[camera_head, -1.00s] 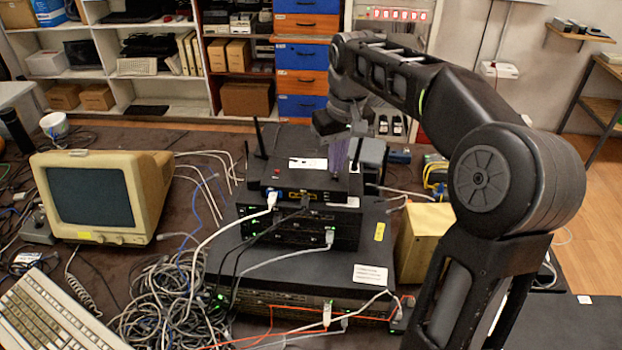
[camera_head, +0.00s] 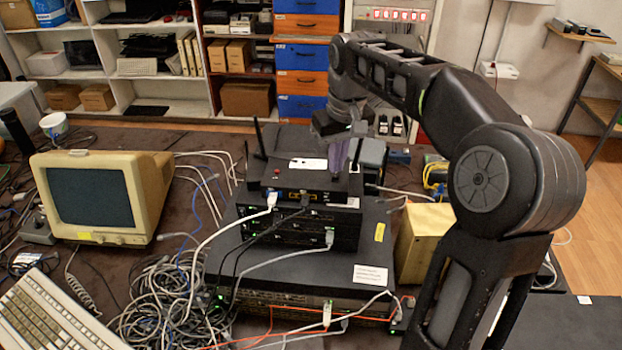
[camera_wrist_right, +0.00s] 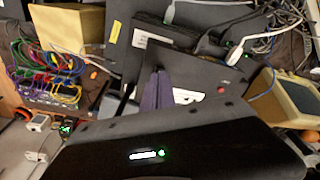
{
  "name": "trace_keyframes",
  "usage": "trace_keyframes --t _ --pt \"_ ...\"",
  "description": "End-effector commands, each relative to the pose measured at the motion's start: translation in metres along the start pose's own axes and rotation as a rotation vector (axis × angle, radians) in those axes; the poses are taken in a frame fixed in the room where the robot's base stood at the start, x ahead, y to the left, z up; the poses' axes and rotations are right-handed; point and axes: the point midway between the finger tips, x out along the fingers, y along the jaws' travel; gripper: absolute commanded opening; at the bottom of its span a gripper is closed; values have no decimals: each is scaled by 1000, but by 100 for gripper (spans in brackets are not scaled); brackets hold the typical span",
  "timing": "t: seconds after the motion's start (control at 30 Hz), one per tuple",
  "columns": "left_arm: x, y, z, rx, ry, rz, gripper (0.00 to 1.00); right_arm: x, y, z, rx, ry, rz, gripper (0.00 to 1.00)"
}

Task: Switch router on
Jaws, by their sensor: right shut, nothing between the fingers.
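The router (camera_head: 262,183) is a flat black box with antennas, on top of a stack of black network units. A small red button (camera_head: 277,172) is on its top near the left; the button also shows in the wrist view (camera_wrist_right: 221,90). A white label (camera_head: 308,164) lies on the router's top. My right gripper (camera_head: 337,168) has purplish fingers, shut and empty, pointing down over the router's right part, to the right of the button. Its fingers also show in the wrist view (camera_wrist_right: 157,90). Whether the tips touch the router I cannot tell. My left gripper is out of view.
White and black cables plug into the router's front. Upright antennas (camera_head: 261,138) stand at its back. A beige monitor (camera_head: 105,195) is at left, a tangle of cables (camera_head: 165,300) in front, and a yellowish box (camera_head: 424,236) at right of the stack.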

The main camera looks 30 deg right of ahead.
Motion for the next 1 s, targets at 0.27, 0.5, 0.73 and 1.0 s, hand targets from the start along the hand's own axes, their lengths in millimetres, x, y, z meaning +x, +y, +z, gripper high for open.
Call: trace_keyframes --t 0.27,0.5,0.73,1.0 --pt "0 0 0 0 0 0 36 0 0 0 0 0 0 0" --pt "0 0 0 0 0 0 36 0 0 0 0 0 0 0" --pt "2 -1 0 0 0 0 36 2 0 0 0 0 0 0" --pt "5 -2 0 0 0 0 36 7 0 1 0 0 0 0"
